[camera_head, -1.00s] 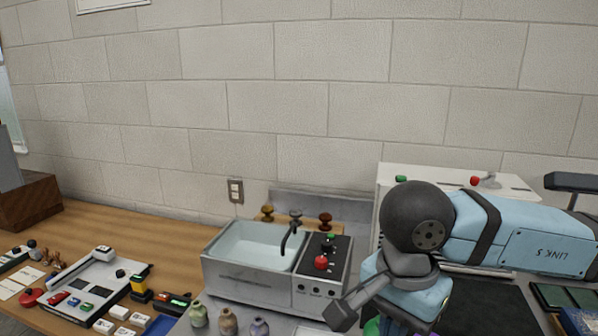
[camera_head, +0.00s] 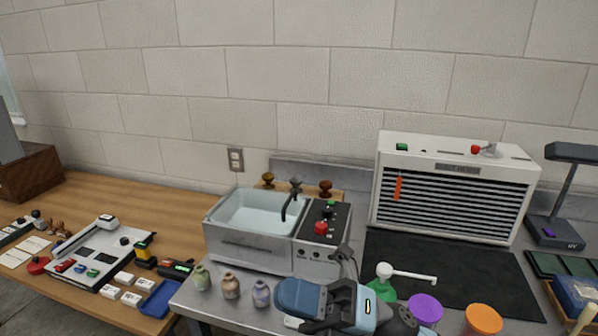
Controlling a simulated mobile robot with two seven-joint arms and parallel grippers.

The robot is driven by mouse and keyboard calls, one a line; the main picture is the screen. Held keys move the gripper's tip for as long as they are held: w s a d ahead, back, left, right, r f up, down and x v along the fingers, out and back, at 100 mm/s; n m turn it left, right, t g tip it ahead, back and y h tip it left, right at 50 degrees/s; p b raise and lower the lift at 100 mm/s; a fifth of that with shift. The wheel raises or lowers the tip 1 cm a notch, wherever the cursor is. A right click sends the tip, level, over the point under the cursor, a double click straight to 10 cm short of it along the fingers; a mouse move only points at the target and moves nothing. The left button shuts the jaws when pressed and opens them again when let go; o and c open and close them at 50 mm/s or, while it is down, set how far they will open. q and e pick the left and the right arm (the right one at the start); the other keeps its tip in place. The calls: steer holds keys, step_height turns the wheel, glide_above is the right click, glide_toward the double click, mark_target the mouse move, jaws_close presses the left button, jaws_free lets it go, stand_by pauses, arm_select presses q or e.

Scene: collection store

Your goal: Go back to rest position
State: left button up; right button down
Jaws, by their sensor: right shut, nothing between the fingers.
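My right gripper (camera_head: 345,256) shows at the bottom centre of the head view, with its blue and black wrist below. Its dark fingers point up beside the right side of the sink unit and are shut, holding nothing. The wrist hides part of the bench's front edge. My left gripper is not in view.
The sink unit (camera_head: 246,247) stands behind three small vases (camera_head: 230,286). A white fume hood (camera_head: 455,160) stands behind a dark mat (camera_head: 455,285). A green dispenser bottle (camera_head: 382,284), purple lid (camera_head: 424,307) and orange lid (camera_head: 483,319) are close right of my wrist. A wooden table (camera_head: 120,208) is at left.

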steer(key=w+d+f+m+t+h, duration=0.2)
steer(key=d+f+m+t+h, duration=0.35)
steer(key=m, duration=0.45)
steer(key=w+d+f+m+t+h, duration=0.2)
steer(key=f+m+t+h, duration=0.2)
steer(key=f+m+t, duration=0.5)
steer(key=w+d+f+m+t+h, duration=0.25)
steer(key=f+m+t+h, duration=0.3)
steer(key=m, duration=0.55)
steer(key=s+d+f+m+g+h+p, duration=0.1)
steer(key=s+d+f+m+g+h, duration=0.3)
steer(key=s+f, duration=0.5)
steer(key=s+d+f+m+g+h, duration=0.2)
steer(key=s+d+f+m+g, duration=0.3)
steer(key=f, duration=0.8)
step_height(320, 180, up, 12)
steer(key=d+t+p, duration=0.1)
steer(key=p, duration=1.1)
steer(key=shift+s+d+f+t, duration=0.2)
steer(key=shift+f+t, duration=0.05)
steer(key=shift+t, duration=0.15)
